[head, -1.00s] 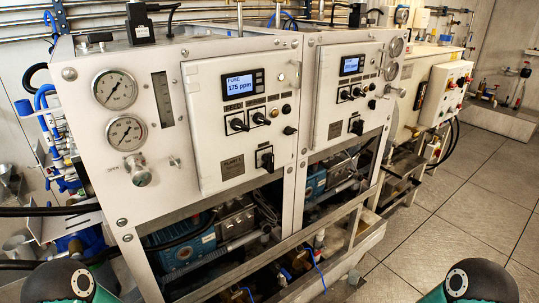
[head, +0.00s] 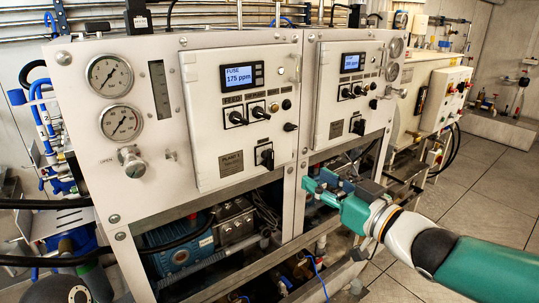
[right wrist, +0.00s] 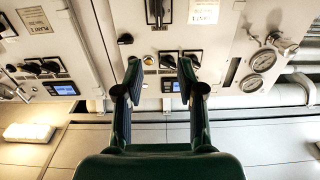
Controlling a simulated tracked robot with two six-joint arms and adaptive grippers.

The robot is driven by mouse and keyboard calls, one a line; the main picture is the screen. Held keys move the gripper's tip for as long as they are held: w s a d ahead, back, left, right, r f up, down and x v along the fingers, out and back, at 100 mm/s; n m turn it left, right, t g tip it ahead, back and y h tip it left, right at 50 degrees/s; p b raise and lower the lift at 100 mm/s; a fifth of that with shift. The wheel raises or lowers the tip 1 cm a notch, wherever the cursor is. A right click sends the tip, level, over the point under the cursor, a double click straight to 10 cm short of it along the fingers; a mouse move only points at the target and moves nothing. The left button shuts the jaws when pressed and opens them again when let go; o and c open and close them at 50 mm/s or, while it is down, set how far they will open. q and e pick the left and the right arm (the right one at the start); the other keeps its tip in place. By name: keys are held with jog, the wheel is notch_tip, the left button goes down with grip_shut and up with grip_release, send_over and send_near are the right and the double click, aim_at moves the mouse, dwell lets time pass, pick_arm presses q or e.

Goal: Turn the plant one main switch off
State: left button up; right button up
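The plant one main switch (head: 265,156) is a black rotary switch low on the left white panel, right of the PLANT 1 label (head: 232,164). In the upside-down right wrist view the switch (right wrist: 156,12) is at the top edge, and its handle looks roughly upright. My right gripper (head: 318,184) is in front of the cabinet, to the right of and lower than the switch, not touching it. In the right wrist view its two fingers (right wrist: 160,66) are spread, with nothing between them. My left gripper is out of view.
Plant one's lit display (head: 238,76) reads 175 ppm, with smaller black knobs (head: 236,117) below it. The similar plant two panel (head: 340,95) stands to the right with its own switch (head: 358,126). Gauges (head: 110,74) are at left. Open floor (head: 480,190) is at right.

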aim_at(272, 155)
jog(key=p+x, duration=0.3)
jog(key=x, duration=1.3)
jog(key=shift+w+f, duration=0.1)
jog(key=shift+f, duration=0.1)
grip_shut()
jog(key=shift+a, duration=0.25)
jog(key=shift+d, duration=0.15)
jog(key=shift+f, duration=0.15)
